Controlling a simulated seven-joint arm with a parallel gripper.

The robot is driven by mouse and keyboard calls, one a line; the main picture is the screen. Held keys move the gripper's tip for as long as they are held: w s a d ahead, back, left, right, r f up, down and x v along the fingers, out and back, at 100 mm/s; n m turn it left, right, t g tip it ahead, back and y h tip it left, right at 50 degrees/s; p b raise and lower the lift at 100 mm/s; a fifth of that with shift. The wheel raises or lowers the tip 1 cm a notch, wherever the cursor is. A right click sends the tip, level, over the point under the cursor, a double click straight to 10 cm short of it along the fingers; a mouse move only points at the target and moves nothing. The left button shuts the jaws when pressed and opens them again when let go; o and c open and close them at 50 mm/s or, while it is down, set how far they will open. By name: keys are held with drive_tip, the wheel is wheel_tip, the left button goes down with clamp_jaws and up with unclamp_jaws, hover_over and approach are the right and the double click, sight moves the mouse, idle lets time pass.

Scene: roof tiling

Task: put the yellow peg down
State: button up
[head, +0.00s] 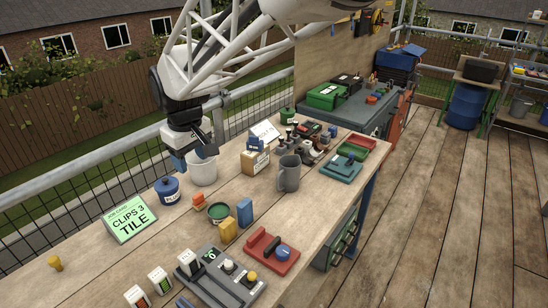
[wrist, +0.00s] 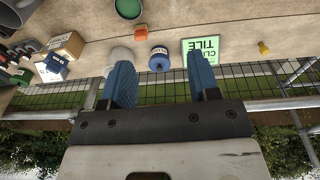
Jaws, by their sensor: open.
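The yellow peg (head: 55,263) stands on the wooden bench at the near left in the head view. It also shows at the upper right in the wrist view (wrist: 263,48), well apart from my gripper. My gripper (wrist: 162,80) is open, with its blue fingers spread and nothing between them. In the head view my gripper (head: 197,153) is by the railing, at the white bucket (head: 203,171); whether it touches the bucket I cannot tell.
A green card (head: 131,220) reading "CLIPS 3 TILE" and a blue pot (head: 168,189) stand between bucket and peg. A grey mug (head: 288,174), a yellow block (head: 244,212) and a grey tray (head: 225,285) are farther right. The bench around the peg is clear.

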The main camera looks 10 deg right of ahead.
drive_tip(key=s+d+r+m, duration=0.1)
drive_tip(key=s+d+m, duration=0.1)
drive_tip(key=s+d, duration=0.45)
drive_tip(key=s+d+r+m, duration=0.1)
drive_tip(key=s+d+m, duration=0.15)
drive_tip(key=d, duration=0.75)
drive_tip(key=s+d+f+m, duration=0.2)
drive_tip(key=s+d, duration=0.4)
drive_tip(key=s, duration=0.1)
drive_tip(key=s+d+f+m+t, duration=0.1)
drive_tip(key=s+d+f+m, duration=0.1)
drive_tip(key=s+d, duration=0.4)
drive_tip(key=shift+s+d+m+h, duration=0.25)
drive_tip(key=shift+s+m+h, duration=0.1)
drive_tip(key=shift+s, duration=0.7)
